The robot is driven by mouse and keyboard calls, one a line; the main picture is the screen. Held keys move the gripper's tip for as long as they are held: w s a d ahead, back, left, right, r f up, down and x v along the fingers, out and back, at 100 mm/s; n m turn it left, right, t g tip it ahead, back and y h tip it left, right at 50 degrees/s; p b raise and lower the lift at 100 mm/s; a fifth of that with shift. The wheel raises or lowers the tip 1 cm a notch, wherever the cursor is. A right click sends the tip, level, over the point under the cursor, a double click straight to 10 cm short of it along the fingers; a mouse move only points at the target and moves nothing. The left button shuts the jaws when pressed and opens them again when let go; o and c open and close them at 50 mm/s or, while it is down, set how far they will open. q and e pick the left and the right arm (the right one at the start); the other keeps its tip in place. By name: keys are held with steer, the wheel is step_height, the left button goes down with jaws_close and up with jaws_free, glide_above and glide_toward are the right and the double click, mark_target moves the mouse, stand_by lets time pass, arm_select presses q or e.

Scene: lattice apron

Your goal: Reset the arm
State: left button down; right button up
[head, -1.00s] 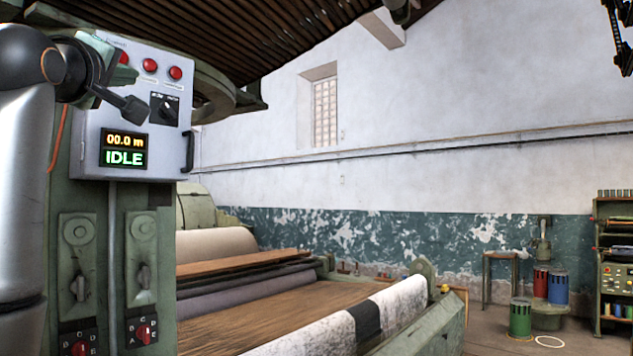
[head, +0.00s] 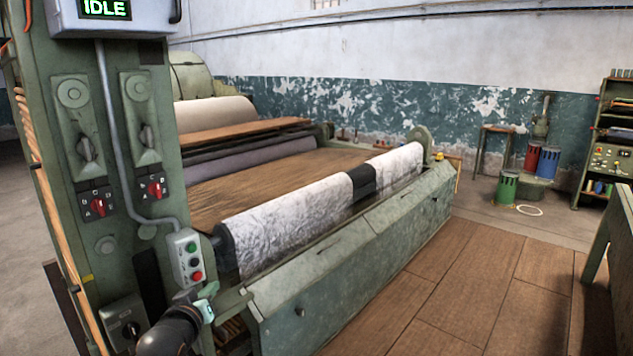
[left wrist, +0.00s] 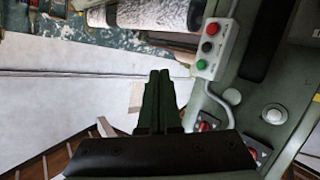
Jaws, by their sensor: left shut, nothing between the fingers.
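My left gripper (head: 208,293) is low in the head view, in front of the lower part of the green machine column. Its fingers (left wrist: 160,76) are together and empty in the left wrist view. It is just below a grey push-button box (head: 187,257) with green and red buttons. Whether it touches anything is not clear. The button box also shows in the left wrist view (left wrist: 213,48), right of the fingers. My right gripper is not in view.
A white patterned roll (head: 290,225) with a dark band lies along the green machine. The column carries rotary switches (head: 154,187) and a display box (head: 105,14) reading IDLE. Wooden floor (head: 470,290) is open at the right. Coloured bins (head: 507,187) stand by the back wall.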

arm_select(q)
steer(key=s+d+f+m+g+h, duration=0.1)
steer(key=s+d+f+m+g, duration=0.1)
steer(key=s+f, duration=1)
steer(key=s+d+f+m+g+h, duration=0.1)
steer(key=s+d+f+m+g, duration=0.1)
steer(key=s+f, duration=1.25)
steer(key=s, duration=0.4)
steer(key=s+d+f+m+g, duration=0.1)
steer(key=s+f, duration=0.1)
steer(key=s, duration=0.4)
steer(key=shift+d+f+m+g, duration=0.3)
steer(key=shift+f, duration=0.1)
